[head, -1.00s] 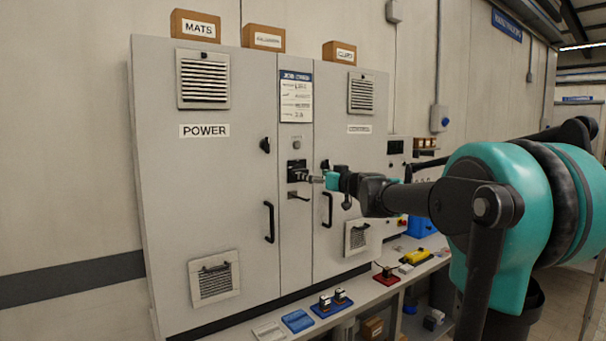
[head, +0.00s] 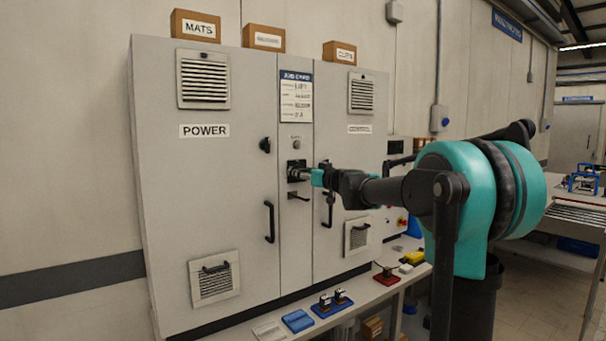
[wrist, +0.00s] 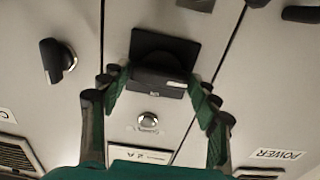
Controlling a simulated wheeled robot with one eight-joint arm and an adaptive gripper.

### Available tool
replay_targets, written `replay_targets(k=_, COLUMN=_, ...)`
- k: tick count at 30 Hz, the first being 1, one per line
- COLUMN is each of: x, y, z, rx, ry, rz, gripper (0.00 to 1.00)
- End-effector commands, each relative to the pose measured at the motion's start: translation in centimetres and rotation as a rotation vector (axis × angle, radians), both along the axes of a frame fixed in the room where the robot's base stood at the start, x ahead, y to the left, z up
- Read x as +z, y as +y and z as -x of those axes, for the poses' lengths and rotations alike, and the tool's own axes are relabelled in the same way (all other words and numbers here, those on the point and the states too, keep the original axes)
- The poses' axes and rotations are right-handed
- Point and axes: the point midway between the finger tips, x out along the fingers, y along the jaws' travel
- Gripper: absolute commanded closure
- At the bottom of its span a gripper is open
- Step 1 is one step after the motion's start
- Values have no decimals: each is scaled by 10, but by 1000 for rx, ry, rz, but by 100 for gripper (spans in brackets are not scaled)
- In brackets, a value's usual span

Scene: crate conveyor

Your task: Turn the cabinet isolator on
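The cabinet isolator (head: 295,165) is a black square unit on the narrow middle panel of the grey cabinet (head: 240,100). In the wrist view, which is upside down, its black plate (wrist: 165,45) carries a dark block-like handle lying across the picture, with a pale label on its edge. My gripper (head: 314,177) is at the isolator. In the wrist view my gripper (wrist: 157,82) has its two green-padded fingers spread, one on each side of the handle. I cannot tell if the pads touch it. The head view hides part of the handle behind the gripper.
A round metal lock (wrist: 148,120) sits beside the isolator. Black knobs (head: 265,145) and door handles (head: 269,222) stick out of the doors. A low shelf (head: 375,292) with small devices runs along the cabinet's front. Boxes (head: 195,26) stand on top.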

Motion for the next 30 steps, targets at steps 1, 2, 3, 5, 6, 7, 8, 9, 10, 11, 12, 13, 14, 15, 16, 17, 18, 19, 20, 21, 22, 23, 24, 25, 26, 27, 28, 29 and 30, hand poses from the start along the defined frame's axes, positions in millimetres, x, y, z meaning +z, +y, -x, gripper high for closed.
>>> replay_targets(k=1, x=0, y=0, z=0, rx=0, ry=0, rz=0, gripper=48)
replay_targets(k=2, x=0, y=0, z=0, rx=0, ry=0, rz=0, gripper=52)
replay_targets(k=3, x=0, y=0, z=0, rx=0, ry=0, rz=0, gripper=57)
replay_targets(k=5, x=0, y=0, z=0, rx=0, ry=0, rz=0, gripper=65)
replay_targets(k=6, x=0, y=0, z=0, rx=0, ry=0, rz=0, gripper=70)
replay_targets(k=7, x=0, y=0, z=0, rx=0, ry=0, rz=0, gripper=72)
replay_targets(k=8, x=0, y=0, z=0, rx=0, ry=0, rz=0, gripper=72)
replay_targets(k=9, x=0, y=0, z=0, rx=0, ry=1, rz=-1, gripper=72)
replay_targets(k=10, x=0, y=0, z=0, rx=0, ry=1, rz=-2, gripper=72)
replay_targets(k=11, x=0, y=0, z=0, rx=0, ry=2, rz=-3, gripper=72)
replay_targets(k=12, x=0, y=0, z=0, rx=0, ry=5, rz=-7, gripper=72)
replay_targets(k=13, x=0, y=0, z=0, rx=0, ry=7, rz=-11, gripper=72)
replay_targets(k=14, x=0, y=0, z=0, rx=0, ry=10, rz=-15, gripper=72)
replay_targets(k=15, x=0, y=0, z=0, rx=0, ry=16, rz=-23, gripper=72)
replay_targets(k=16, x=0, y=0, z=0, rx=0, ry=22, rz=-32, gripper=72)
replay_targets(k=17, x=0, y=0, z=0, rx=0, ry=28, rz=-41, gripper=72)
replay_targets(k=18, x=0, y=0, z=0, rx=0, ry=38, rz=-56, gripper=72)
replay_targets(k=19, x=0, y=0, z=0, rx=0, ry=46, rz=-69, gripper=72)
replay_targets(k=20, x=0, y=0, z=0, rx=0, ry=55, rz=-82, gripper=72)
replay_targets(k=21, x=0, y=0, z=0, rx=0, ry=69, rz=-103, gripper=72)
replay_targets(k=22, x=0, y=0, z=0, rx=0, ry=82, rz=-121, gripper=72)
replay_targets(k=23, x=0, y=0, z=0, rx=0, ry=94, rz=-139, gripper=72)
replay_targets(k=24, x=0, y=0, z=0, rx=0, ry=112, rz=-166, gripper=72)
replay_targets(k=25, x=0, y=0, z=0, rx=0, ry=126, rz=-186, gripper=72)
replay_targets(k=26, x=0, y=-1, z=0, rx=0, ry=141, rz=-208, gripper=72)
replay_targets(k=27, x=0, y=-1, z=0, rx=0, ry=161, rz=-239, gripper=72)
replay_targets(k=28, x=0, y=-1, z=0, rx=0, ry=177, rz=-262, gripper=72)
replay_targets(k=29, x=0, y=-1, z=0, rx=0, ry=193, rz=-286, gripper=72)
replay_targets(k=30, x=0, y=-1, z=0, rx=0, ry=214, rz=-317, gripper=72)
